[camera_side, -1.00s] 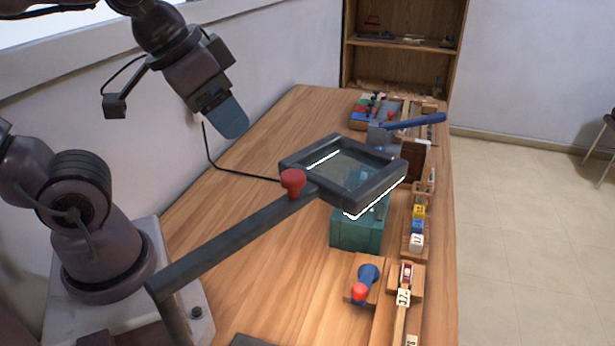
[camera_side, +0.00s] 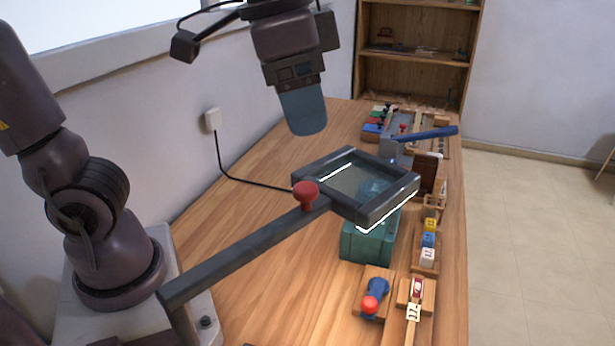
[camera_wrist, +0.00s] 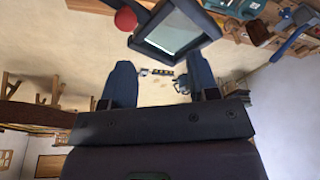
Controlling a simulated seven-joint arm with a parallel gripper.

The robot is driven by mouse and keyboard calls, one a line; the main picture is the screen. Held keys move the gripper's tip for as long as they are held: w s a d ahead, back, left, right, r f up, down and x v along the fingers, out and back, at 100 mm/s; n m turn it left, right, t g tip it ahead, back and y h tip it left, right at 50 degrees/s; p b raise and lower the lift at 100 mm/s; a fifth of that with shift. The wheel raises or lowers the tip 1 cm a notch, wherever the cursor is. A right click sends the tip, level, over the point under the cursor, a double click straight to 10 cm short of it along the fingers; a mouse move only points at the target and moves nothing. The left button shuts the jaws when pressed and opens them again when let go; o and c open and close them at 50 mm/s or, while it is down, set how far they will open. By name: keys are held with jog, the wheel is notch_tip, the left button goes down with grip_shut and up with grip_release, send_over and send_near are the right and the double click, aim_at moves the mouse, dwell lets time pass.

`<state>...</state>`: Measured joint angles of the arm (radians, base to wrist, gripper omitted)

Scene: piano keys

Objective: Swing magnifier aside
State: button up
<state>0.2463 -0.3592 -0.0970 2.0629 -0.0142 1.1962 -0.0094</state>
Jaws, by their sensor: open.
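The magnifier (camera_side: 407,189) is a dark square frame with a clear pane and lit strips, on a dark swing arm (camera_side: 240,252). A red knob (camera_side: 305,195) stands on the arm close to the frame. The frame hangs over a teal box (camera_side: 367,242). My gripper (camera_side: 307,130) is in the air above and behind the magnifier, apart from it, pointing down. In the wrist view my gripper (camera_wrist: 162,80) shows two spread blue fingers with nothing between them. The magnifier (camera_wrist: 205,42) and red knob (camera_wrist: 126,19) lie beyond the fingertips there.
A blue-handled lever (camera_side: 425,133) stands behind the magnifier. A blue joystick with a red ball (camera_side: 370,304) and numbered blocks (camera_side: 429,240) line the right side. A black cable (camera_side: 235,178) runs from the wall. The table's left middle is clear.

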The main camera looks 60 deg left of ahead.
aim_at(306, 187)
jog(key=s+d+r+m+g, duration=0.1)
jog(key=d+r+g, duration=0.2)
jog(key=d+r, duration=0.15)
jog(key=shift+y, duration=0.3)
jog(key=f, duration=0.7)
jog(key=a+f, duration=0.1)
jog(key=f, duration=0.3)
jog(key=shift+s+f, duration=0.1)
jog(key=shift+f, duration=0.25)
grip_shut()
